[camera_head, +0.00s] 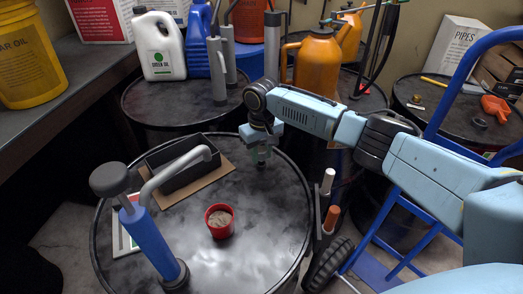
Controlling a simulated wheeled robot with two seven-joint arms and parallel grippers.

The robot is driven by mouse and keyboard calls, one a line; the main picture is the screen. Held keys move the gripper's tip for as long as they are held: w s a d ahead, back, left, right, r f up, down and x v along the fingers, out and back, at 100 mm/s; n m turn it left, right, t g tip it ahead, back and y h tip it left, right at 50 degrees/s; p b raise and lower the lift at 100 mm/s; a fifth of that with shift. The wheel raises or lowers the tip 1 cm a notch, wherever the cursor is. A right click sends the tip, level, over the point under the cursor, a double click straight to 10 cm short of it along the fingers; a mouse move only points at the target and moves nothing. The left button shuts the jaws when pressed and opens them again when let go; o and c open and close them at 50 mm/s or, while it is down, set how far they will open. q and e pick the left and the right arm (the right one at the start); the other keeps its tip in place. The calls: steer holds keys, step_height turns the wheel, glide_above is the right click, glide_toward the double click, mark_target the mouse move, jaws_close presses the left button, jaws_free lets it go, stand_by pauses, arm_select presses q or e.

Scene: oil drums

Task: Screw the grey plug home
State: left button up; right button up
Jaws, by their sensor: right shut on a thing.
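My right gripper (261,155) comes in from the right and points down at the far right part of the near black drum's top (255,225). It is shut on a small dark thing at the drum top, most likely the grey plug, which the fingers largely hide. I cannot tell how deep the plug sits or see its threads. My left gripper is out of view.
On the near drum stand a blue hand pump (150,240) with a grey spout, a black tray (183,165) on cardboard and a red cup (219,221). A blue hand truck (440,100) stands right. Jugs and an orange sprayer (318,62) are behind.

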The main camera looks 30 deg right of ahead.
steer(key=shift+f, duration=0.2)
steer(key=shift+f, duration=0.45)
steer(key=shift+s+f+p, duration=0.1)
steer(key=shift+f+p, duration=0.05)
steer(key=shift+p, duration=0.25)
